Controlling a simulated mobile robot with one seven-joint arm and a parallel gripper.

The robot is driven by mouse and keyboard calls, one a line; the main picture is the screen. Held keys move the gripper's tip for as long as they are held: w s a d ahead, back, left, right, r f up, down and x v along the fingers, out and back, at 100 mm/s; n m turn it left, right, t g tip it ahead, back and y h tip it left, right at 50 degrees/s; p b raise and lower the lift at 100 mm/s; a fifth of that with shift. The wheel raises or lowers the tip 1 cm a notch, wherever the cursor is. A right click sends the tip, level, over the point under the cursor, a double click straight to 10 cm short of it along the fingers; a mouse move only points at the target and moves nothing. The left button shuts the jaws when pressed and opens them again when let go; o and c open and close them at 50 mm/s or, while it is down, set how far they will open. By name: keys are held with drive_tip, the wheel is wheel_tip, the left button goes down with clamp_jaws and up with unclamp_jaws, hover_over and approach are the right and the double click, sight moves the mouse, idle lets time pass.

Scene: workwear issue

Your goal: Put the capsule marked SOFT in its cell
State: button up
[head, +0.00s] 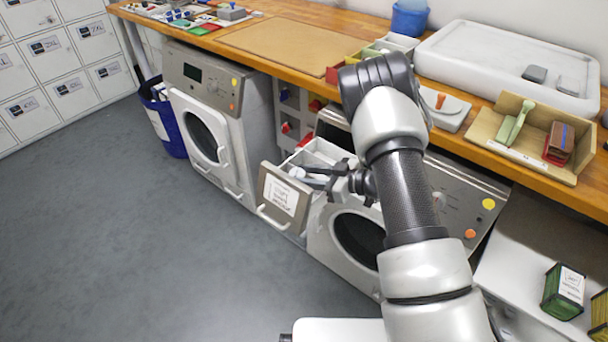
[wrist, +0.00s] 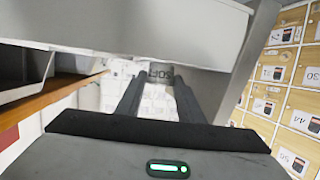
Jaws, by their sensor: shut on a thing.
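In the head view a small white rounded end (head: 297,172) shows at the fingertips. My gripper (head: 308,176) is shut on the capsule over the front part of an open drawer (head: 281,194). The drawer has a pale divided inside, a white label and a bar handle on its front. My gripper and arm hide part of the inside, so I cannot tell which cell lies under the capsule. The gripper also shows in the wrist view (wrist: 158,84).
The drawer sticks out between two washing machines, one left (head: 205,125) and one right (head: 350,235). A wooden worktop (head: 265,58) with trays runs above. A blue bin (head: 165,125) stands at the left. The grey floor (head: 130,230) in front is clear.

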drive_tip(key=shift+f, duration=0.45)
drive_tip(key=o, duration=0.7)
drive_tip(key=shift+o, duration=0.2)
